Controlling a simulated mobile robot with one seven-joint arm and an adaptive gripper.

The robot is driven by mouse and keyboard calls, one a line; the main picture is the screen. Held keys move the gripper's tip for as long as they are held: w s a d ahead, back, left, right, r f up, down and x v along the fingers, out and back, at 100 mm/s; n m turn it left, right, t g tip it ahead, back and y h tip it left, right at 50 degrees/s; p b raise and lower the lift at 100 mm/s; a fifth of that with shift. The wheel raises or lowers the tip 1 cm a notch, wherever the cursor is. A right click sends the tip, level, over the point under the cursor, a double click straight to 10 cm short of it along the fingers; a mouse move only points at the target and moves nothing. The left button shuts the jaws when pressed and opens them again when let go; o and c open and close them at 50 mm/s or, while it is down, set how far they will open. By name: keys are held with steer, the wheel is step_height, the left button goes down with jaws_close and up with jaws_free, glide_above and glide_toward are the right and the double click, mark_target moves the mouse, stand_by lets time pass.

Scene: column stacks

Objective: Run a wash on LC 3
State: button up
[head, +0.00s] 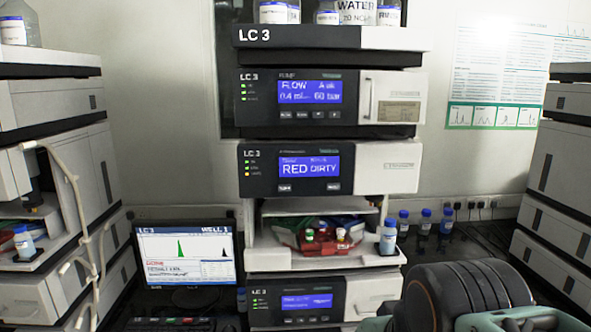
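The LC 3 stack (331,38) stands in the middle of the head view. Its pump module (258,97) has a blue screen reading FLOW, about 0.4 ml and 60 bar. The module below (258,170) has a screen reading RED DIRTY, with small lights and two buttons under the screen. Below it, an open bay holds a red carousel (312,238) with several small vials. A blue-capped bottle (388,240) stands at the bay's right. The LC 3 monitor (188,255) reads WELL 1 and shows a green peak. My gripper is not visible; part of my arm shows at lower right.
Another stack (48,100) with pale tubing stands at left, and one (565,180) at right. Bottles, one labelled WATER (356,12), stand on top of LC 3. Several blue-capped bottles (425,222) stand on the bench behind. A lower LC 3 module (300,302) is partly near my arm.

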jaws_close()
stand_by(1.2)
